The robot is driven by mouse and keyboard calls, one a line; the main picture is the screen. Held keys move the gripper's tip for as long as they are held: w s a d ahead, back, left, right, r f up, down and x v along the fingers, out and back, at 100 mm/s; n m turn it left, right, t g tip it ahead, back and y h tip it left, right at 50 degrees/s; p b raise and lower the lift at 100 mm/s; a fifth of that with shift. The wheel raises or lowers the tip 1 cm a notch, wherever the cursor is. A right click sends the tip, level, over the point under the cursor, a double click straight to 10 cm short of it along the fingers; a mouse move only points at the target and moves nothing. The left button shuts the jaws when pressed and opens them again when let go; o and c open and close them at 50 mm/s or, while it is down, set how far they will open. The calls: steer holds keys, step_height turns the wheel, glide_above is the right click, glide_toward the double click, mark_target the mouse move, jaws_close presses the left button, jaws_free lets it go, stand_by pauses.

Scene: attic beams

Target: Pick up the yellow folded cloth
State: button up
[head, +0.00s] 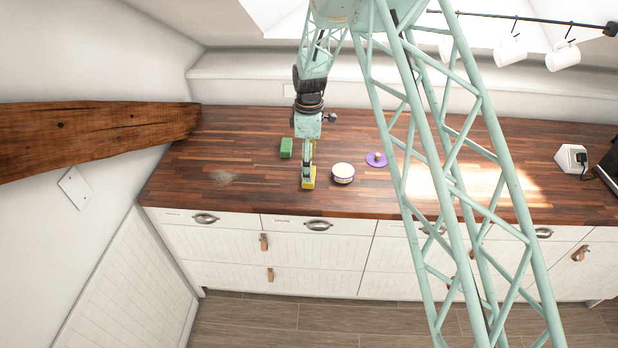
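The yellow folded cloth (309,184) is a small yellow patch near the front edge of the wooden counter in the head view. My gripper (307,172) points down right at it and covers much of it. Its fingertips overlap the cloth in the picture. I cannot tell whether they touch it, or whether they are open or shut.
A green block (286,148) lies behind and left of the cloth. A round white container (343,173) stands close on its right. A purple lid-like disc with a knob (376,160) lies farther right. White mugs (511,51) hang from a rail.

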steer(key=shift+s+f+p, duration=0.1)
steer(key=shift+f+p, duration=0.25)
steer(key=shift+f, duration=1.9)
steer(key=shift+c, duration=0.3)
steer(key=c, duration=0.8)
